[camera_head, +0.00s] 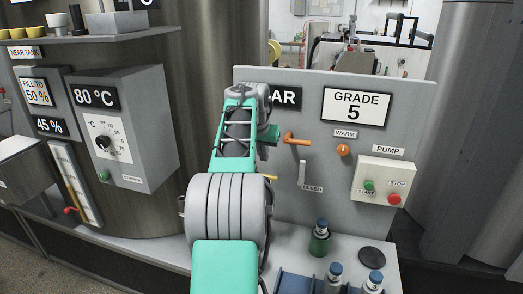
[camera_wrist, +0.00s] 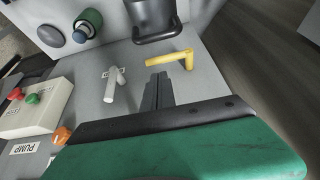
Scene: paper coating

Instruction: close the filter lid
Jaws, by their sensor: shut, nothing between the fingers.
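My gripper (camera_wrist: 158,80) shows in the wrist view with its dark fingers together and nothing between them. They point up the picture along the grey panel, just below a yellow lever (camera_wrist: 170,60) and beside a pale lever (camera_wrist: 115,84). A dark grey, rounded body with a curved bar (camera_wrist: 152,20) is at the top of the wrist view, beyond the yellow lever. It may be the filter, but no label shows on it and I cannot tell its lid or the lid's state. In the head view my arm covers this part of the panel and the fingertips are hidden.
The panel (camera_head: 330,150) holds an orange lever (camera_head: 297,139), the pale BLEED lever (camera_head: 302,174), an orange knob (camera_head: 343,150) and the pump box (camera_head: 384,181). A green bottle (camera_head: 320,240), a dark disc (camera_head: 372,256) and a blue rack (camera_head: 295,284) with bottles are at the front.

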